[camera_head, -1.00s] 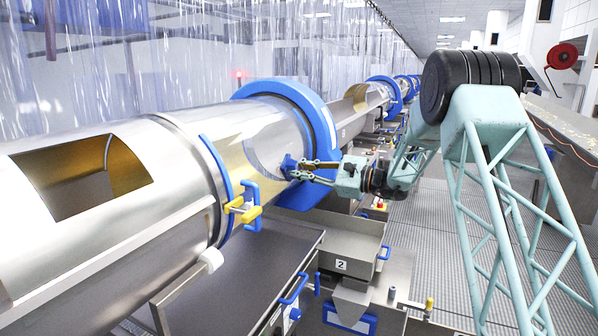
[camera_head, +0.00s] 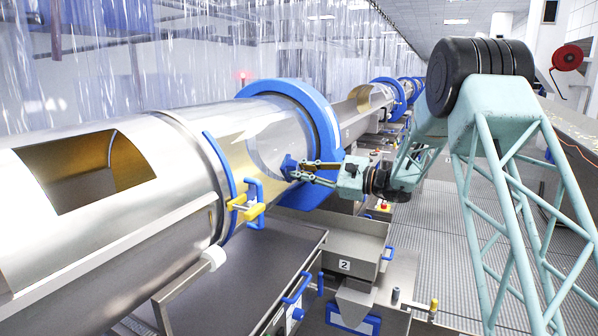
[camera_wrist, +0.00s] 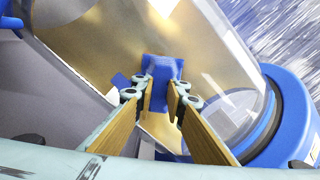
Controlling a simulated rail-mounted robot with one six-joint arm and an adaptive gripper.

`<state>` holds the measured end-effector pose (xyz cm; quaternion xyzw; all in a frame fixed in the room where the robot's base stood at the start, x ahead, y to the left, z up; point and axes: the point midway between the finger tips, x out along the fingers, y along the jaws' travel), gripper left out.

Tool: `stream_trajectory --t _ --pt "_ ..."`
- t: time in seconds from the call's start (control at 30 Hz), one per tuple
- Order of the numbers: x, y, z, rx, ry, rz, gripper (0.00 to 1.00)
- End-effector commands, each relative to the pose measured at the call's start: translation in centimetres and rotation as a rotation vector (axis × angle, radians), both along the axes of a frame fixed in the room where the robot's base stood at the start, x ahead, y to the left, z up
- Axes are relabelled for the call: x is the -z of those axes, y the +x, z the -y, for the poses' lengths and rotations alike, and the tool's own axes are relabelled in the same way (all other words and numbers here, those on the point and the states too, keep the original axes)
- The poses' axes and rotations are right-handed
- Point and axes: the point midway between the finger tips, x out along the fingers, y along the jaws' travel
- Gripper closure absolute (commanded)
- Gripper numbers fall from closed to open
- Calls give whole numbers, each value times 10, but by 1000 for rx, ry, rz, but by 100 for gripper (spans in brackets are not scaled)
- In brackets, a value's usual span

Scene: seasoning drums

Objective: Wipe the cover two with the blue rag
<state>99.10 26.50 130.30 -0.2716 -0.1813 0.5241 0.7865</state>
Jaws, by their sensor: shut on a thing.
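The blue rag (camera_head: 289,166) is at the tips of my gripper (camera_head: 297,170), which is shut on it. In the wrist view the rag (camera_wrist: 162,69) shows as a blue piece beyond the two fingers of my gripper (camera_wrist: 161,92). The rag lies against or very close to the clear curved cover (camera_head: 285,135), in front of the blue ring; contact is hard to tell. The cover also shows in the wrist view (camera_wrist: 217,75). A label "2" (camera_head: 345,265) is on the metal box below this drum.
A blue ring (camera_head: 329,140) surrounds the drum just behind the gripper. A yellow and blue latch (camera_head: 247,205) sticks out at the cover's left edge. The large drum at left has an open cutout (camera_head: 85,172). A grated floor (camera_head: 440,230) lies to the right.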

Motion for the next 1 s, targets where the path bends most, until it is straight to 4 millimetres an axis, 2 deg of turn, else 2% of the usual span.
stream_trajectory --t 0.47,1.0 --pt "0 -24 -9 -2 0 1 96" --pt "0 -27 -10 -1 0 1 96"
